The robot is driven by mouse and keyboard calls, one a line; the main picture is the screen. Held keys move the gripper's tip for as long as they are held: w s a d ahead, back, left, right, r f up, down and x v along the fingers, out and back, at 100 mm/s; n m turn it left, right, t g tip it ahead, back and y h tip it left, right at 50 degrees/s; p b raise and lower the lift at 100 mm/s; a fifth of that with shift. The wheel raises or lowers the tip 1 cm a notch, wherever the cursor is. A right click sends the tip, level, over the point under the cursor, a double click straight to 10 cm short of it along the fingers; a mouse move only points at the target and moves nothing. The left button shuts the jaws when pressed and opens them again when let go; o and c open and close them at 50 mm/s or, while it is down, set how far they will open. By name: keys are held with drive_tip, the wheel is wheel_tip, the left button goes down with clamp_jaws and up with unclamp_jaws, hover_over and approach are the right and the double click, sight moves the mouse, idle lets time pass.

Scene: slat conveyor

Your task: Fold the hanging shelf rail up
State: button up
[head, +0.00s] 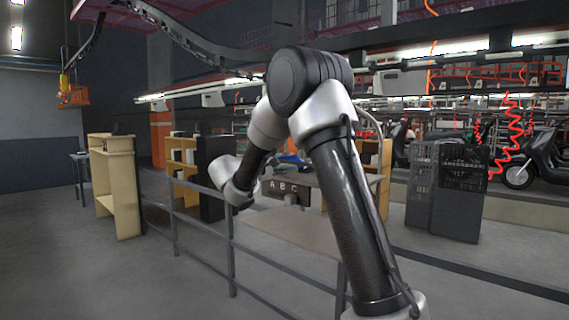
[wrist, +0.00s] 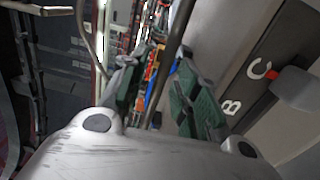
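A thin dark grey bar (wrist: 170,62), which looks like the shelf rail, runs through the wrist view from top centre down between my fingers. My gripper (wrist: 158,100) has two green-padded fingers standing apart, one on each side of the bar. I see a gap on the left side; contact on the right is unclear. To the right is a dark strip with white letters (wrist: 248,88), on a grey panel. In the head view the lettered strip (head: 286,186) shows behind my arm. My fingers are hidden there, and I cannot make out the rail for certain.
A grey railing (head: 203,190) crosses the floor in front of a pale board (head: 290,226). Black crates (head: 459,190) stand at right, a wooden shelf unit (head: 116,185) at left. A red-tipped grey part (wrist: 298,88) sits beside the letters. The left floor is clear.

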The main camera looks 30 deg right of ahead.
drive_tip(key=shift+d, duration=0.1)
clamp_jaws()
drive_tip(key=shift+w+d+r+y, duration=0.1)
drive_tip(key=shift+d+r+y, duration=0.15)
drive_tip(key=shift+y, duration=0.25)
drive_tip(key=shift+w+d+f+g+y, duration=0.15)
drive_tip(key=shift+d+g+y, duration=0.25)
drive_tip(key=shift+y, duration=0.4)
unclamp_jaws()
drive_tip(key=shift+a, duration=0.1)
drive_tip(key=v, duration=1.2)
